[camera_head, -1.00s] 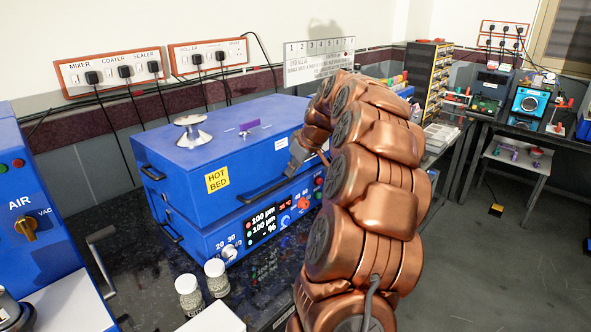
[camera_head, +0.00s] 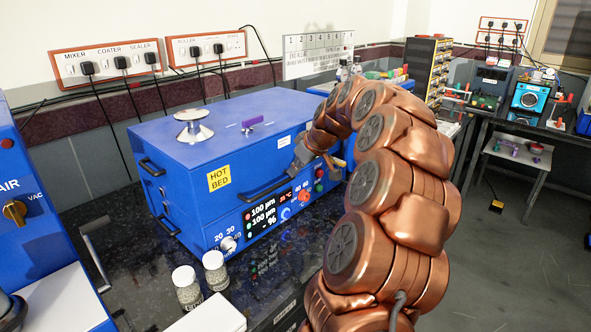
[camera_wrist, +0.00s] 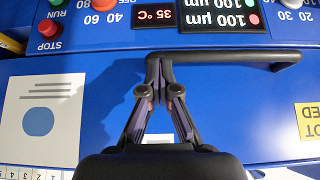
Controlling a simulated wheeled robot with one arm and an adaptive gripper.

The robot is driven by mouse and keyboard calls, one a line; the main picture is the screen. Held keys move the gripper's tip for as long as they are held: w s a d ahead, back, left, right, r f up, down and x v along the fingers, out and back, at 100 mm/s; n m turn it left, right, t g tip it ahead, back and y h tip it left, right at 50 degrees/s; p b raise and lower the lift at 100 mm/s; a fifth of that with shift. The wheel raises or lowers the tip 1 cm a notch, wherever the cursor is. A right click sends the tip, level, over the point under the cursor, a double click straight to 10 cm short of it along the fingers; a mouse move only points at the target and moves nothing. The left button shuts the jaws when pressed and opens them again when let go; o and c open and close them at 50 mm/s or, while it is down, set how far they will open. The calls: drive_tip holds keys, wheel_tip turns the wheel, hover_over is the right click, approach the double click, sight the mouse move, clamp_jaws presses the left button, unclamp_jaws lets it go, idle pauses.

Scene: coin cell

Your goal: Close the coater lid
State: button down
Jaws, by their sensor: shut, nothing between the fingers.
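The coater is the blue box with a display and knobs. Its lid (camera_head: 230,128) carries the yellow HOT BED label, and it lies down level on the base (camera_head: 190,235) with no clear gap at the front. The black front handle (camera_head: 262,190) of the lid also shows in the wrist view (camera_wrist: 230,56). My gripper (camera_wrist: 157,92) is shut and empty, with its fingertips at one end of that handle; whether they touch it I cannot tell. In the head view my gripper (camera_head: 304,152) is at the handle's right end, its fingertips partly hidden.
Two glass jars (camera_head: 187,288) stand on the dark bench in front of the coater. A blue machine marked AIR (camera_head: 35,190) is at the left. Cables run from the wall sockets (camera_head: 105,62) behind the coater. A bench with other devices (camera_head: 527,95) stands at the right.

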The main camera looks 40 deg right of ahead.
drive_tip(key=r, duration=0.2)
drive_tip(key=w+r, duration=0.1)
drive_tip(key=r, duration=0.1)
drive_tip(key=shift+a, duration=0.1)
drive_tip(key=b+v, duration=0.1)
drive_tip(key=v, duration=0.9)
drive_tip(key=s+a+f+n+g+y+p, duration=0.1)
drive_tip(key=s+a+f+g+p, duration=0.1)
drive_tip(key=a, duration=1.1)
drive_tip(key=s+a+f+g+y+p, duration=0.1)
drive_tip(key=a+g+p, duration=0.1)
drive_tip(key=a, duration=1.2)
drive_tip(key=s+a+f+g+p, duration=0.1)
drive_tip(key=s+a+f, duration=0.2)
drive_tip(key=s, duration=0.5)
drive_tip(key=s+a+f+m+g+h+p, duration=0.1)
drive_tip(key=s+a+f, duration=0.3)
drive_tip(key=s, duration=0.4)
drive_tip(key=s+a+f+g+h+p, duration=0.1)
drive_tip(key=s+a+f+g+p, duration=0.1)
drive_tip(key=s, duration=0.6)
drive_tip(key=shift+s+a+f+m+g, duration=0.3)
drive_tip(key=shift+a+f+g, duration=0.1)
drive_tip(key=shift+a+f, duration=0.45)
